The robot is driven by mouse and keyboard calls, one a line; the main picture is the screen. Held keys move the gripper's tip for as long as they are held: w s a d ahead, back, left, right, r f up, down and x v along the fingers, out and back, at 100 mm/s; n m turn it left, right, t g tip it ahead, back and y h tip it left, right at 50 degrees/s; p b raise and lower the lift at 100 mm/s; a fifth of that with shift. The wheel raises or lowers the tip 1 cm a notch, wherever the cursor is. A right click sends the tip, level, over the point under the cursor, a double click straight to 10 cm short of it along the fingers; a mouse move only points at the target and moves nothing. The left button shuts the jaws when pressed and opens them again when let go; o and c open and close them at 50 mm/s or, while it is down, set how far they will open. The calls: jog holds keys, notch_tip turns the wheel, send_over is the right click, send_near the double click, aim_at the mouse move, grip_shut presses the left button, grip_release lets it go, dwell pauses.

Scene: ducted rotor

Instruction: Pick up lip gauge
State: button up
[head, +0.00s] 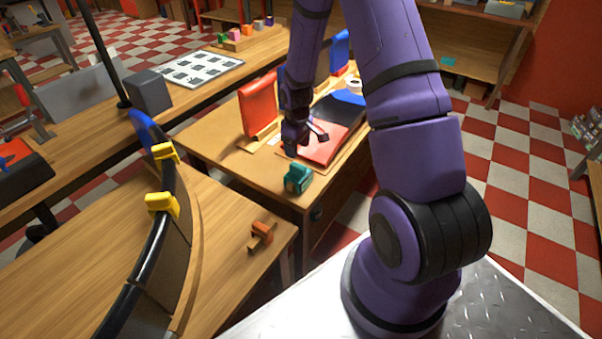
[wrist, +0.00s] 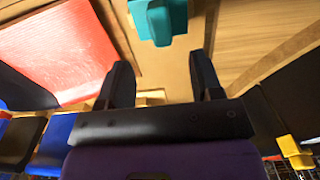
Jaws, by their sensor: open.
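No label tells me which thing is the lip gauge. One candidate is a small orange-brown piece (head: 261,236) with a crossbar, lying on the near wooden table by its right end. The other is a teal block-like tool (head: 298,178) at the near edge of the middle table. In the wrist view the teal tool (wrist: 160,18) lies beyond my fingertips, near the top edge. My gripper (head: 306,145) is open and empty, over the middle table between the red sheet and the teal tool. Its two dark fingers (wrist: 161,75) stand apart with nothing between them.
A red sheet (head: 333,143) lies beside my gripper, and a red upright holder (head: 258,104) stands behind it. A curved black-edged duct section (head: 185,215) with yellow clamps (head: 162,204) stands on the near table. A grey box (head: 148,92) is at the back left.

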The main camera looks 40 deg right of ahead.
aim_at(299, 165)
jog(key=shift+s+d+f, duration=0.1)
jog(key=shift+f, duration=2.25)
jog(key=shift+s+f, duration=0.1)
jog(key=shift+f, duration=2.2)
jog(key=shift+c, duration=0.4)
jog(key=c, duration=1)
